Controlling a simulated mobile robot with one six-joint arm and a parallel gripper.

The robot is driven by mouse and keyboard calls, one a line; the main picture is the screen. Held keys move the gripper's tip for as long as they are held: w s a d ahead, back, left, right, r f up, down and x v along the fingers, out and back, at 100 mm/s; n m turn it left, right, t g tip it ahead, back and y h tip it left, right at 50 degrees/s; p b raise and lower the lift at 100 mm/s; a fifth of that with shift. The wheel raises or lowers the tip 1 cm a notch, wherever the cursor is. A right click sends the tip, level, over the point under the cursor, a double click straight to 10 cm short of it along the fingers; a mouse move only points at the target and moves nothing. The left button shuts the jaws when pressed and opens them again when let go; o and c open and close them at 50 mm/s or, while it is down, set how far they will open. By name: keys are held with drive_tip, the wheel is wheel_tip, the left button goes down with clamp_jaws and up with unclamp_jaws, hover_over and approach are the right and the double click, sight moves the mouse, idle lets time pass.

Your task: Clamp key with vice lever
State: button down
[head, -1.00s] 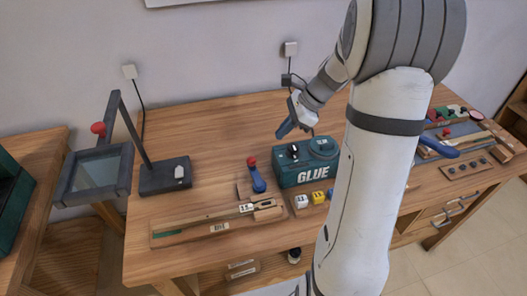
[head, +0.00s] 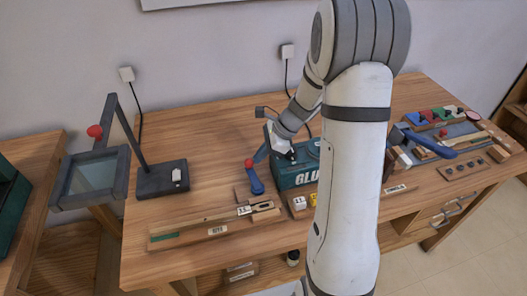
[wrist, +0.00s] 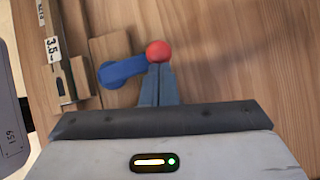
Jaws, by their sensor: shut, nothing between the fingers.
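The vice lever (head: 256,182) is a blue handle with a red ball (head: 248,163) at its end, standing by a wooden block on the bench. It also shows in the wrist view (wrist: 121,72), lying left of my fingers. The piano key (head: 262,206) lies in a wooden holder in front of the lever, with a "3.5" tag (wrist: 53,47). My gripper (head: 261,154) is shut and empty. Its fingertips are right at the red ball; in the wrist view the ball appears just beyond the tips (wrist: 160,68). I cannot tell whether they touch.
A green GLUE box (head: 291,176) stands close to the right of my gripper. A magnifier lamp (head: 160,178) stands at the left. A second blue lever (head: 432,146) and several small tools lie at the right. The bench between lamp and lever is clear.

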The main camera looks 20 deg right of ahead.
sight(248, 161)
drive_tip(key=shift+w+a+n+g+p, duration=0.15)
drive_tip(key=shift+a+n+g+p, duration=0.2)
drive_tip(key=shift+n, duration=0.25)
drive_tip(key=shift+w+a+r+n+g+p, duration=0.15)
drive_tip(key=shift+a+n+g+p, duration=0.55)
drive_tip(key=shift+a+n, duration=0.5)
drive_tip(key=shift+a+n+g, duration=0.4)
drive_tip(key=shift+n+g, duration=0.25)
drive_tip(key=shift+n, duration=0.45)
drive_tip(key=a+n, duration=0.1)
drive_tip(key=n+g+h+p, duration=0.1)
drive_tip(key=shift+s+a+n, duration=0.25)
drive_tip(key=shift+a+n, duration=0.05)
drive_tip(key=shift+a, duration=0.1)
drive_tip(key=n, duration=0.1)
drive_tip(key=s+a+n+g+h, duration=0.1)
drive_tip(key=n, duration=0.1)
drive_tip(key=a+n+g+h+p, duration=0.1)
drive_tip(key=shift+s+a, duration=0.25)
drive_tip(key=shift+s, duration=0.05)
drive_tip(key=shift+s+a+n+g+h, duration=0.3)
drive_tip(key=shift+s+a+n+h, duration=0.15)
drive_tip(key=shift+n, duration=0.55)
drive_tip(key=shift+s+a+n+g+h, duration=0.3)
drive_tip(key=shift+s+n+h, duration=0.25)
drive_tip(key=shift+n, duration=0.45)
